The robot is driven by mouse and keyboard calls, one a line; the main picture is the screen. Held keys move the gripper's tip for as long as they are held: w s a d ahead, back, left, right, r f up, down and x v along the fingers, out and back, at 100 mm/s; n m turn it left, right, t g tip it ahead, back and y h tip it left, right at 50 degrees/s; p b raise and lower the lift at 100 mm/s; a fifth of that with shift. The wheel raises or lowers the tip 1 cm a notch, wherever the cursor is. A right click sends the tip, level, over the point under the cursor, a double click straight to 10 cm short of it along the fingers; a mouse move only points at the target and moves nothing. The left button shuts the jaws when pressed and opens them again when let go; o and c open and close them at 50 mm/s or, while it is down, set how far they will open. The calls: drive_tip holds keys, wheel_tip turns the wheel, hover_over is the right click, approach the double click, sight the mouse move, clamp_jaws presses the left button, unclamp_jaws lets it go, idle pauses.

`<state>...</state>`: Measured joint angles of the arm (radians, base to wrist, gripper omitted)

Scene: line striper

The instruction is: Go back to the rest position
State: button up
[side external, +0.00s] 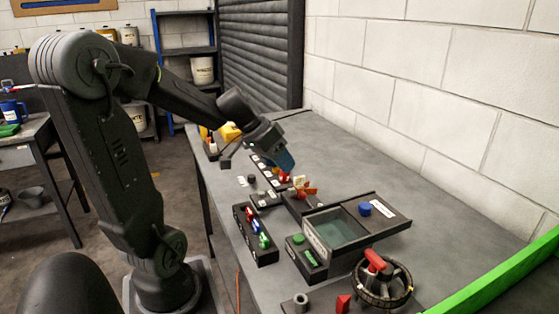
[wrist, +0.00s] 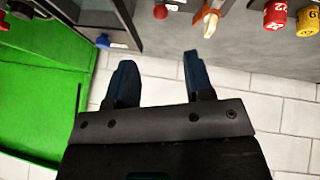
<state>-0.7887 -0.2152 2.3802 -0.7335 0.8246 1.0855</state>
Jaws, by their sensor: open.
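My gripper (side external: 284,163) is above the grey table (side external: 330,150), tilted down, beyond the black box with the window. In the wrist view my gripper (wrist: 158,75) has its two dark blue fingers spread apart with nothing between them. The rest position itself is not marked in either view.
A black box with a teal window (side external: 345,232), a blue knob (side external: 365,209) and a wheel with a red handle (side external: 379,287) stand nearer the camera. A black rack (side external: 262,257) holds coloured pieces. A green rail (side external: 490,280) edges the right. The far right tabletop is clear.

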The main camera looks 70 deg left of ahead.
drive_tip(key=s+d+r+m+y, duration=0.1)
drive_tip(key=s+d, duration=0.3)
drive_tip(key=d, duration=0.5)
drive_tip(key=s+d+r+m+g+y, duration=0.1)
drive_tip(key=s+d, duration=0.4)
drive_tip(key=d, duration=0.4)
drive_tip(key=shift+s+r, duration=0.25)
drive_tip(key=shift+s, duration=0.05)
